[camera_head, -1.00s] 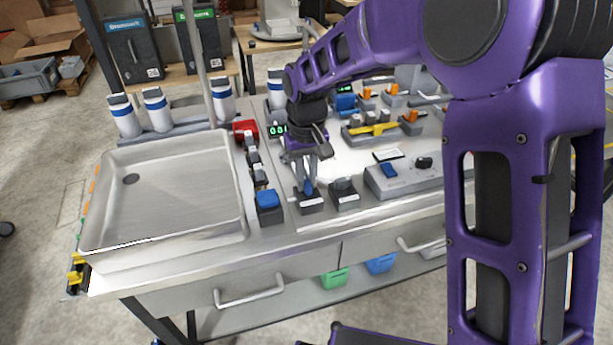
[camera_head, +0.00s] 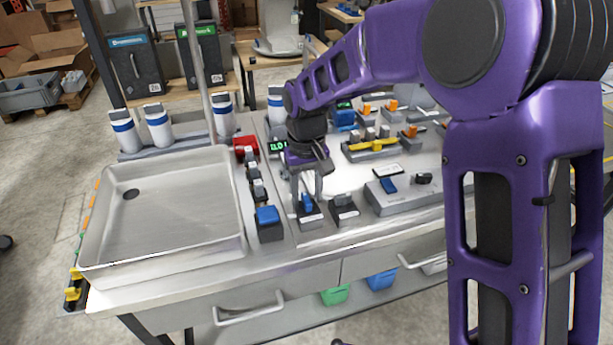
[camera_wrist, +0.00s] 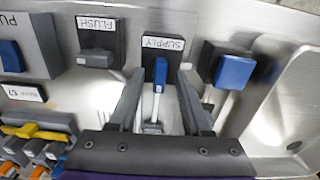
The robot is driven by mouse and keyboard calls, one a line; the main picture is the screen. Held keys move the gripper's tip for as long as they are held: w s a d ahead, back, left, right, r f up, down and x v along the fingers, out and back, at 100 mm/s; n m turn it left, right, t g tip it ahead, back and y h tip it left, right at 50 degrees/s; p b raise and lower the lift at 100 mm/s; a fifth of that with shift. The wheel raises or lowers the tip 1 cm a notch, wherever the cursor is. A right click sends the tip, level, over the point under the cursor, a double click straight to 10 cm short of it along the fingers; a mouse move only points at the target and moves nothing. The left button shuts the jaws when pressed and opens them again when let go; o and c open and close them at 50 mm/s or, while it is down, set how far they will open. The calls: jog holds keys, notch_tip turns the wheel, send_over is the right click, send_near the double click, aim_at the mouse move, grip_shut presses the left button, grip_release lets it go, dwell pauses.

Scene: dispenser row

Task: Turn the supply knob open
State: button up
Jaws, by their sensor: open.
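The supply knob (camera_wrist: 160,76) is a narrow blue handle on a dark block whose label reads SUPPLY in the wrist view. It also shows in the head view (camera_head: 306,203), at the front of the bench right of the sink. In the wrist view the handle points straight up and down the picture. My gripper (camera_wrist: 159,82) is open, with one finger on each side of the knob and a gap on both sides. In the head view my gripper (camera_head: 306,187) is low over the knob, which is partly hidden by it.
A grey flush knob (camera_wrist: 96,58) is close on one side, and a larger blue-topped block (camera_wrist: 233,72) is on the other. A steel sink (camera_head: 165,247) lies left in the head view. A panel with a blue switch (camera_head: 389,184) is to the right.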

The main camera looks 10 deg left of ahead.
aim_at(306, 198)
notch_tip(306, 198, up, 17)
jog(key=p, duration=0.1)
jog(key=shift+r+p, duration=0.15)
jog(key=shift+p, duration=0.2)
